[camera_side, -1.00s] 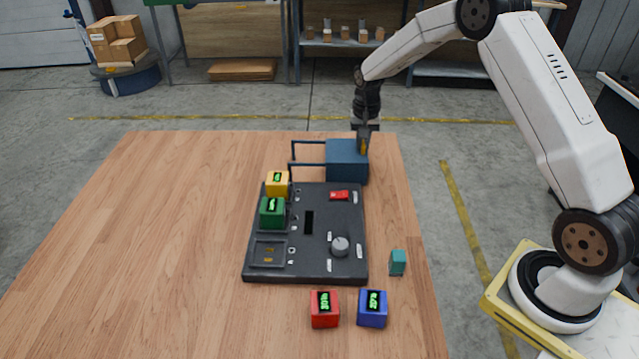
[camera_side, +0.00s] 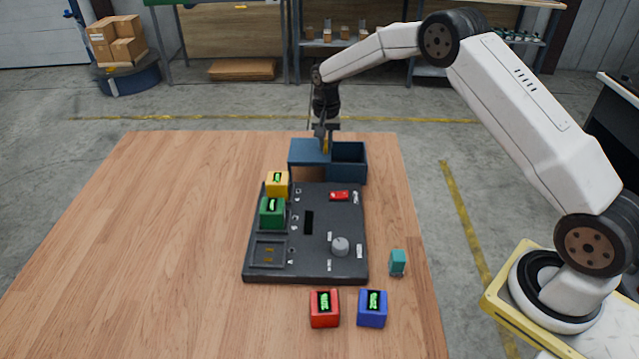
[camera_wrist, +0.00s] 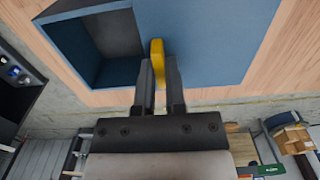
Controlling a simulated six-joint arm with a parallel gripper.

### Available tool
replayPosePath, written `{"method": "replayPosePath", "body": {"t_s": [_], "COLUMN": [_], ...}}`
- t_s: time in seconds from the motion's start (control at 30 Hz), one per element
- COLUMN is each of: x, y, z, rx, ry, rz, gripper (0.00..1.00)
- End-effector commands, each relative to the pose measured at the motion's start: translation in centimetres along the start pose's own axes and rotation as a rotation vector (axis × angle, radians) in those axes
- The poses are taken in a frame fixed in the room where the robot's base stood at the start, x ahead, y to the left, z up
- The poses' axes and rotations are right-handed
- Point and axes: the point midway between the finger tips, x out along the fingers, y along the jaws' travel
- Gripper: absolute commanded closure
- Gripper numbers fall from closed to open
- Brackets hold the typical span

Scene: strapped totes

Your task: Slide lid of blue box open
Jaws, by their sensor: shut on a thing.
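The blue box (camera_side: 350,172) stands at the far edge of the table, behind the dark panel. Its lid (camera_side: 306,153) sits to the left on its rails, and the right part of the box is open and looks empty inside. In the wrist view the blue lid (camera_wrist: 215,40) covers the right side and the open box (camera_wrist: 75,50) shows at the left. My gripper (camera_side: 325,148) is at the lid's right end, shut on the yellow lid handle (camera_wrist: 158,60). In the wrist view the two fingers (camera_wrist: 161,85) flank the handle.
A dark panel (camera_side: 320,262) with a knob and switches lies in front of the box. Red (camera_side: 324,309), blue (camera_side: 372,309) and teal (camera_side: 398,262) blocks stand nearby. The table's left side is clear.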

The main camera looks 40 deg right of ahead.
Motion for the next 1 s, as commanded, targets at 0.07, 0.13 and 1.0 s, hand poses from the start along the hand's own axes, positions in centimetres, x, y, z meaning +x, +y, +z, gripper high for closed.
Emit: {"method": "replayPosePath", "body": {"t_s": [0.07,0.13,1.0], "x": [-0.1,-0.1,-3.7], "y": [-0.1,-0.1,0.0], "z": [-0.1,-0.1,-0.1], "rx": [-0.001,-0.001,-0.001], "ry": [0.004,0.004,0.003], "rz": [-0.002,-0.002,-0.003], "gripper": [1.00,0.83,0.50]}}
